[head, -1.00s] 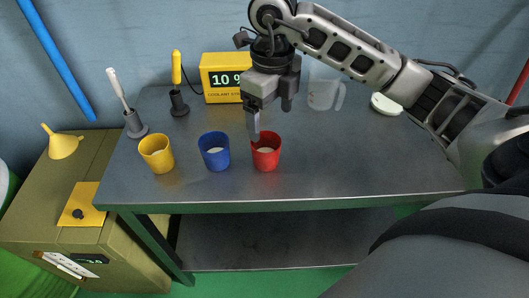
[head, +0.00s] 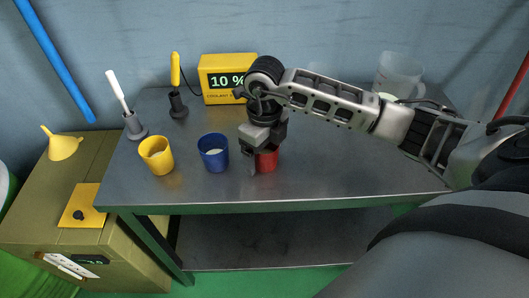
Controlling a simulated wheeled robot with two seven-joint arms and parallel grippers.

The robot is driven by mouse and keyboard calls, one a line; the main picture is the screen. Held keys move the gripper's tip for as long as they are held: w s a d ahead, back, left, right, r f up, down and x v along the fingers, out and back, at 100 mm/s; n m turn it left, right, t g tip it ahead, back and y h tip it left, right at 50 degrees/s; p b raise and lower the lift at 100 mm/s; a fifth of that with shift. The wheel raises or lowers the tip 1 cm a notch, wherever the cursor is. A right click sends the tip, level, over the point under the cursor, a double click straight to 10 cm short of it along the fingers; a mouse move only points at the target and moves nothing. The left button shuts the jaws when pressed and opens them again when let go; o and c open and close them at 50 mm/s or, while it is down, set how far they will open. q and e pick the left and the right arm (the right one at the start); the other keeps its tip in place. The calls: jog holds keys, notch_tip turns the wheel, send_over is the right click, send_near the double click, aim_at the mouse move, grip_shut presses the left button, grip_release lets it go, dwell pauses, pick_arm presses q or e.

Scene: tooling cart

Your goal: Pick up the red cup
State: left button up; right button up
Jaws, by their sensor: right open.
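The red cup (head: 267,161) stands upright at the right end of a row of cups on the cart top, its rim and upper part mostly hidden by my right gripper. My right gripper (head: 257,160) points down over the cup and is open. One finger shows at the cup's left side, reaching low; the other finger is hidden, so I cannot tell whether the cup lies between them. My left gripper is not in view.
The blue cup (head: 213,152) stands close to the left of my gripper, with the yellow cup (head: 156,155) farther left. Behind are a yellow coolant display (head: 226,80), a clear jug (head: 398,76) and two tools in holders. The cart top (head: 340,178) is clear at right.

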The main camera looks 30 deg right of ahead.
jog(key=c, duration=1)
jog(key=shift+c, duration=0.2)
jog(key=shift+r, duration=0.15)
jog(key=shift+r+b, duration=0.3)
jog(key=shift+r, duration=0.7)
jog(key=s+a+r, duration=0.2)
jog(key=a+r, duration=0.3)
jog(key=a, duration=0.1)
jog(key=s+a+r, duration=0.3)
jog(key=a+r, duration=0.2)
jog(key=a, duration=0.1)
jog(key=shift+s+a+r, duration=0.3)
jog(key=shift+a+r, duration=0.1)
dwell(0.6)
